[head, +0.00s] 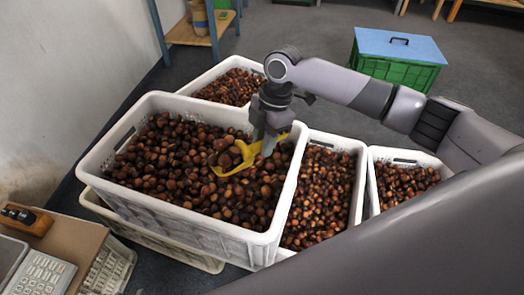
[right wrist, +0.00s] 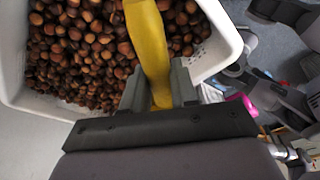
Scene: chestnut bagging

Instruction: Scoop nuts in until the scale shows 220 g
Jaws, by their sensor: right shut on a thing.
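A big white crate (head: 113,133) full of brown chestnuts (head: 178,150) stands in the middle of the head view. My right gripper (head: 268,134) is over its right part, shut on the handle of a yellow scoop (head: 246,157). The scoop's bowl is low at the chestnuts and holds several of them. In the right wrist view the yellow handle (right wrist: 150,45) runs up between the two fingers (right wrist: 158,90), with chestnuts beyond it. Part of a device with a keypad (head: 40,275) is at the lower left; no weight reading is visible. My left gripper is not in view.
More white crates of chestnuts stand behind (head: 232,82) and to the right (head: 322,185) of the big one. A green crate with a blue lid (head: 398,55) is on the floor at the back. A wooden block with dark knobs (head: 25,218) is at the left edge.

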